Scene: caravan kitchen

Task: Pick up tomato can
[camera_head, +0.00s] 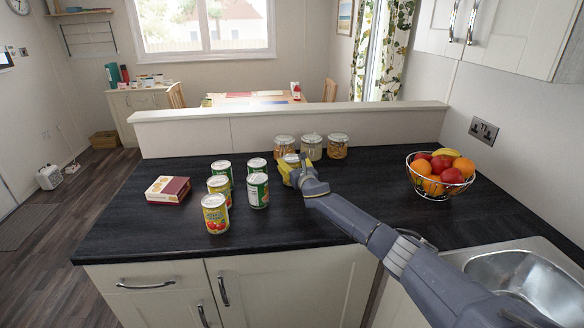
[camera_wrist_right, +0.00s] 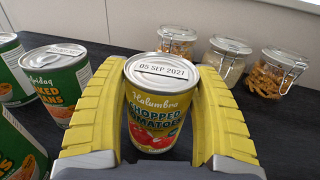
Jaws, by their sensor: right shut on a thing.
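My right gripper (camera_head: 288,172) reaches over the black worktop (camera_head: 330,215). Its yellow fingers stand on either side of a yellow-labelled chopped tomatoes can (camera_wrist_right: 155,130) and are shut on it. The can is upright with its dated silver lid facing up. In the head view the gripper mostly hides this can. I cannot tell whether its base touches the worktop. Another yellow tomato can (camera_head: 215,216) stands at the front left, with a similar yellow can (camera_head: 218,189) behind it. My left gripper is not in view.
Green-labelled cans (camera_head: 258,192) stand left of the gripper. Three glass jars (camera_head: 311,148) stand behind it by the low wall. A red box (camera_head: 168,190) lies at the left. A fruit basket (camera_head: 440,187) and the sink (camera_head: 515,285) are at the right.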

